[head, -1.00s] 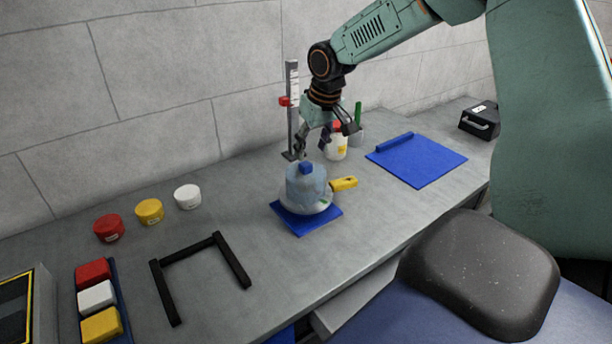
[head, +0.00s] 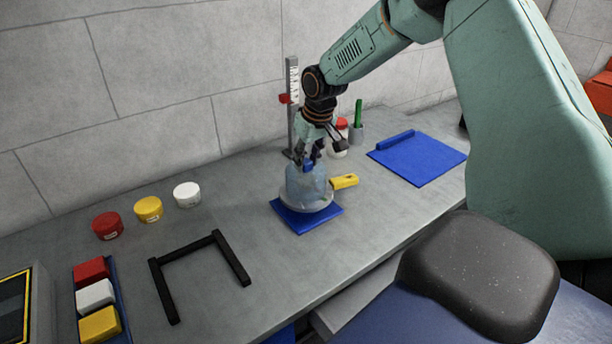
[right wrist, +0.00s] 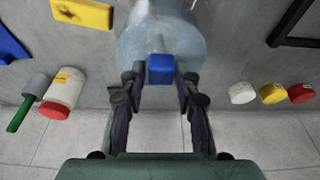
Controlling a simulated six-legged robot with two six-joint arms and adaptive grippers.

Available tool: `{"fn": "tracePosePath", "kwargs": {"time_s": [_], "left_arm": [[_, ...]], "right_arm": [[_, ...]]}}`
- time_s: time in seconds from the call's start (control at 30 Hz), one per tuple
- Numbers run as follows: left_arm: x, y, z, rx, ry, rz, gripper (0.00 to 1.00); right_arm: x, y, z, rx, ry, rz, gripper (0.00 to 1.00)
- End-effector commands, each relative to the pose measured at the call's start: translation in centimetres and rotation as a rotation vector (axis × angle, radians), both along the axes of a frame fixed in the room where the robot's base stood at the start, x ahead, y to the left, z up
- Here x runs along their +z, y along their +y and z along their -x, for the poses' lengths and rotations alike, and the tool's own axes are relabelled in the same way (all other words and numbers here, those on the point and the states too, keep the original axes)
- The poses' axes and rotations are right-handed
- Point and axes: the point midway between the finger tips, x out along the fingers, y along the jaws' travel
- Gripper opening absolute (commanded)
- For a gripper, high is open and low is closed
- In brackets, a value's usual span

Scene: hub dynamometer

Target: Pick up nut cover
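The nut cover (head: 305,185) is a clear bluish dome with a blue knob on top. It stands upright on a blue mat (head: 291,222) on the bench. My right gripper (head: 311,160) is just above the dome, at its knob. In the right wrist view the blue knob (right wrist: 160,69) sits between the two fingers of my right gripper (right wrist: 158,83), with a small gap on each side, so the gripper is open. What lies under the dome is blurred by it. My left gripper is not in view.
A yellow-handled item (head: 344,181) lies right beside the cover. A height gauge (head: 292,100) and a red-lidded bottle (head: 340,140) stand behind. A black U-shaped frame (head: 200,265) and several small jars (head: 148,209) are at left. A blue tray (head: 418,160) lies at right.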

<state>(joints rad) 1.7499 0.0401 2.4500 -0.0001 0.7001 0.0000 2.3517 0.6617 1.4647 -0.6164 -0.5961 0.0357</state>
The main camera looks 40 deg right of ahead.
Motion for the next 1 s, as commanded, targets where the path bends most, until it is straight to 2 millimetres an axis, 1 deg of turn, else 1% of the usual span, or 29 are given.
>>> {"fn": "tracePosePath", "kwargs": {"time_s": [0.03, 0.33, 0.83, 0.93, 1.0], "left_arm": [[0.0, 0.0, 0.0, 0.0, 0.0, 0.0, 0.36], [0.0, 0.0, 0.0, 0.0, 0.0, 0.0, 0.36], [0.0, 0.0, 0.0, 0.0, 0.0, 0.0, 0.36], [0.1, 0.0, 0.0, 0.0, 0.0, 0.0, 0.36], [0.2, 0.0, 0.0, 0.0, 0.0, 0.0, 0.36]], "right_arm": [[0.0, 0.0, 0.0, 0.0, 0.0, 0.0, 0.25], [0.0, 0.0, 0.0, 0.0, -0.001, 0.0, 0.0], [0.2, 0.0, 0.0, 0.0, -0.002, 0.0, 0.0], [1.0, 0.0, -0.1, 0.0, -0.004, 0.0, 0.0], [2.1, 0.0, -0.1, 0.001, -0.005, 0.001, 0.0]]}}
